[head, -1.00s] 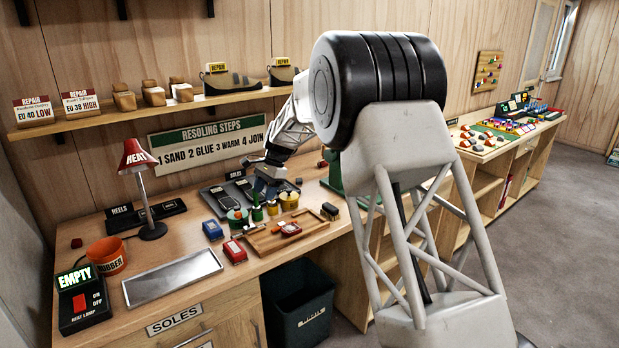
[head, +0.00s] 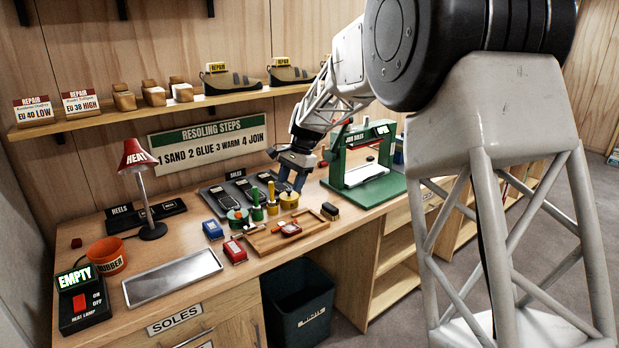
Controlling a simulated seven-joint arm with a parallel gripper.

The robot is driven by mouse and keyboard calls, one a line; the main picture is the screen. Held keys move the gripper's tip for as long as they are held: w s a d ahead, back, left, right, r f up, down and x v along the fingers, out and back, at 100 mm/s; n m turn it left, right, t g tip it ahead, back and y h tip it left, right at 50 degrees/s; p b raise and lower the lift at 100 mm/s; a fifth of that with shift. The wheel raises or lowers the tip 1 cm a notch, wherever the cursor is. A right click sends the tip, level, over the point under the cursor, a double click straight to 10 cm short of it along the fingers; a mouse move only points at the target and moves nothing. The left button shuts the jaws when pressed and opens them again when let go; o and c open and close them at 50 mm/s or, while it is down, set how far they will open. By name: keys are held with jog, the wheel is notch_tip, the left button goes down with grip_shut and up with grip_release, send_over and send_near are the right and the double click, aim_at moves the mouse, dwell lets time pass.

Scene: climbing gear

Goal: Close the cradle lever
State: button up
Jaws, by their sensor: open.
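A green press frame (head: 337,158), labelled on its top bar, stands at the right end of the workbench. Part of the press's right side is close to my arm in this view.
A red lamp (head: 137,158) stands left. A shelf (head: 110,119) with shoes runs above.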

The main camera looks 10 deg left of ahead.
jog(key=s+d+r, duration=0.3)
jog(key=s+d, duration=0.1)
jog(key=d, duration=0.2)
jog(key=shift+s+r+n+t, duration=0.15)
jog(key=shift+r+n+t, duration=0.15)
jog(key=shift+d, duration=0.1)
jog(key=s+d+r+n+t+h, duration=0.1)
jog(key=s+d+r, duration=0.2)
jog(key=s+d, duration=0.75)
jog(key=s+d+r+n+t, duration=0.1)
jog(key=s+d+r, duration=0.2)
jog(key=s+d, duration=0.7)
jog(key=s+d+f+n, duration=0.1)
jog(key=s+d+f, duration=0.1)
jog(key=s, duration=0.6)
jog(key=s+d+f+n+t+h, duration=0.1)
jog(key=s+d+f, duration=0.1)
jog(key=s+d, duration=0.3)
jog(key=s+d+f+n+t+h, duration=0.1)
jog(key=s+d+f, duration=0.1)
jog(key=s, duration=1.1)
jog(key=shift+d+f, duration=0.25)
jog(key=shift+d, duration=0.45)
